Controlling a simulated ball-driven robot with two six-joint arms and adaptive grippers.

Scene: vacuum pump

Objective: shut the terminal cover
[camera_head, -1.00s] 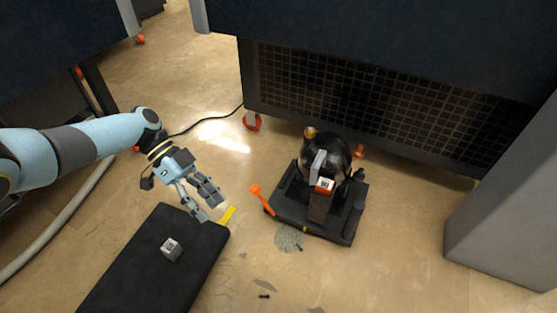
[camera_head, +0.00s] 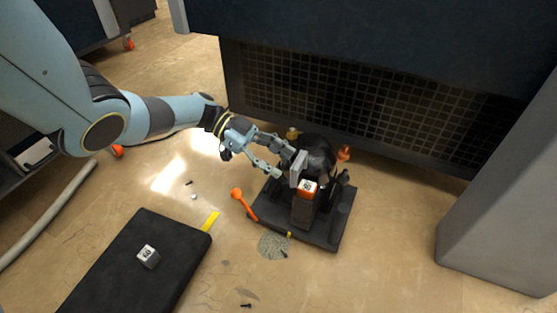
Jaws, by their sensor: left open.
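The vacuum pump (camera_head: 318,153) is a dark rounded body on a black base (camera_head: 329,236) on the floor. An upright grey plate (camera_head: 299,168), which looks like the terminal cover standing open, is on the pump's left side. A dark block with an orange and white top (camera_head: 307,188) stands in front of it. My left gripper (camera_head: 283,162) is open, its fingers pointing right at the left side of the grey plate. I cannot tell whether a fingertip touches the plate. My right gripper is not in view.
An orange-headed handle (camera_head: 237,193) sticks out left of the base. A black mat (camera_head: 135,265) with a small grey block (camera_head: 148,257) lies at lower left. A dark cabinet with a mesh front (camera_head: 390,120) stands close behind the pump. A grey block (camera_head: 500,210) is at right.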

